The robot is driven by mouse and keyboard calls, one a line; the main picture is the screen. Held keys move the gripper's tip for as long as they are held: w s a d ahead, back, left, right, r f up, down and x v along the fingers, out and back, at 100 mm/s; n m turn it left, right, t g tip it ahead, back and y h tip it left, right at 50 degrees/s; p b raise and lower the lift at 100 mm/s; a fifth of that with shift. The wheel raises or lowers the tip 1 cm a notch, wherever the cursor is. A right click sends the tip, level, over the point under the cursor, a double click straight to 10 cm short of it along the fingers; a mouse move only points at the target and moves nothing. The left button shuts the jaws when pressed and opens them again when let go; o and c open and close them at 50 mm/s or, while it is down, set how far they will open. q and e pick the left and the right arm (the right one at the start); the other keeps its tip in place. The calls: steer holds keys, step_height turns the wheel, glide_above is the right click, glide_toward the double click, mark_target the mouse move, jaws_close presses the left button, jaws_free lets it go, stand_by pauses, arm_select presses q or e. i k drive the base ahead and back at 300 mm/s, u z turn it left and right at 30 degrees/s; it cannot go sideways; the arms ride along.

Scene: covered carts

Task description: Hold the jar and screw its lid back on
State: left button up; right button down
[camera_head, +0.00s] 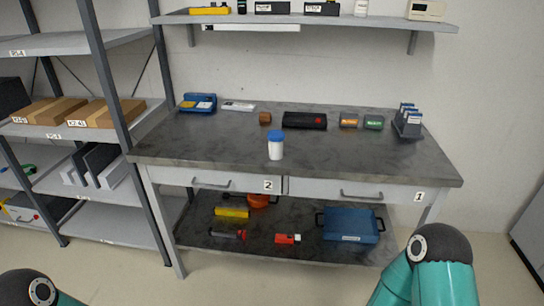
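A small white jar (276,152) stands upright on the grey workbench top, near its front edge and about the middle. A blue lid (276,136) sits on top of the jar; I cannot tell whether it is screwed tight. My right arm shows as a teal and dark link at the bottom right. Neither gripper is in the picture, and both arms are well apart from the jar.
Shelving (82,130) stands left. The bench around the jar is clear.

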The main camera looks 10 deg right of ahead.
mark_target(275, 148)
steer(key=u, duration=0.1)
steer(key=i, duration=1.1)
steer(key=z, duration=0.1)
